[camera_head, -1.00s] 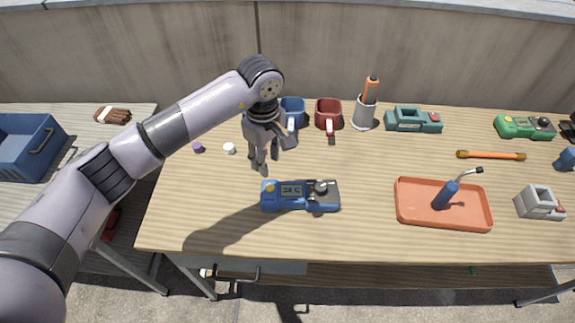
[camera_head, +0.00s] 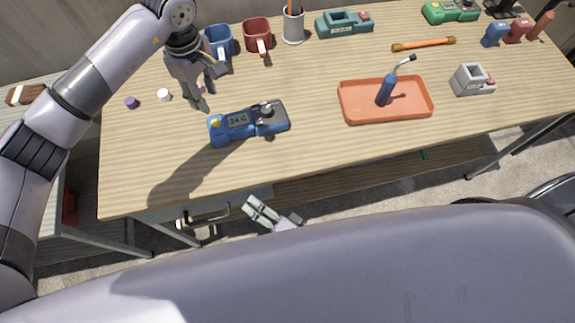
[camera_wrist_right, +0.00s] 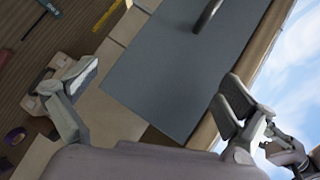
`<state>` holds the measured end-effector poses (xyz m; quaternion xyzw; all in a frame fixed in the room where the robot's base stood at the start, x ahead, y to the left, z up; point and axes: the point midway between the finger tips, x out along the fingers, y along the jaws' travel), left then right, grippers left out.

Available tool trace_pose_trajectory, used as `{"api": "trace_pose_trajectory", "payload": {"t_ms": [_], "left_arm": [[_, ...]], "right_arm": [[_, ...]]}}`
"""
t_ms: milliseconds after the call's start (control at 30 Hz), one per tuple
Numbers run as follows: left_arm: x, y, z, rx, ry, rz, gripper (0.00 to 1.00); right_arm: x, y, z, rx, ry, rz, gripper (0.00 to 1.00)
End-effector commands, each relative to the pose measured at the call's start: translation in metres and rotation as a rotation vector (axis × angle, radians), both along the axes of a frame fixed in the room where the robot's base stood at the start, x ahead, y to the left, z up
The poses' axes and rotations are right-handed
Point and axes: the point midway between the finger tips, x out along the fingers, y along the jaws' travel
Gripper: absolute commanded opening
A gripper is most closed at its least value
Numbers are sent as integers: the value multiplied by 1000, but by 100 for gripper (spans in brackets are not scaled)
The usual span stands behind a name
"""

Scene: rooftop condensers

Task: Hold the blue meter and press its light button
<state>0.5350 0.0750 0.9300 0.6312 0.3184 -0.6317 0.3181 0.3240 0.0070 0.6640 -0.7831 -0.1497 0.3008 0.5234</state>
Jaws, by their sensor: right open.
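The blue meter (camera_head: 264,127) lies face up near the front edge of the wooden table, with a lit-looking display, a dark knob on its right part and a yellow button (camera_head: 215,124) at its left end. My left gripper (camera_head: 204,99) points down just behind and left of the meter, apart from it; its finger gap is unclear. My right gripper (camera_head: 262,213) shows small below the table's front edge, beyond my large arm link. In the right wrist view my right gripper (camera_wrist_right: 158,92) has its fingers wide apart with nothing between them.
An orange tray (camera_head: 350,112) with a blue torch lies to the right. Table around the meter is clear.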

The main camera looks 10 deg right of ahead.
Motion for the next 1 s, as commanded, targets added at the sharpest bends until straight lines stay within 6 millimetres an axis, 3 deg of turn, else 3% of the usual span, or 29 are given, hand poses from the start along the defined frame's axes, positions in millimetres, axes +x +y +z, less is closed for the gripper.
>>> {"api": "trace_pose_trajectory", "payload": {"t_ms": [67,200,400,600,700,867,1000], "left_arm": [[0,0,0,0,0,0,33],[0,0,0,0,0,0,33],[0,0,0,0,0,0,33],[0,0,0,0,0,0,33],[0,0,0,0,0,0,33],[0,0,0,0,0,0,33],[0,0,0,0,0,0,33]], "right_arm": [[0,23,44,179,-16,-15,100],[16,5,85,608,122,-226,100],[32,-33,131,1221,286,-476,100],[37,-66,151,1666,378,-625,100],[37,-76,155,1786,400,-663,100],[43,-81,157,1862,409,-683,100],[60,-81,157,1863,408,-682,100]]}}
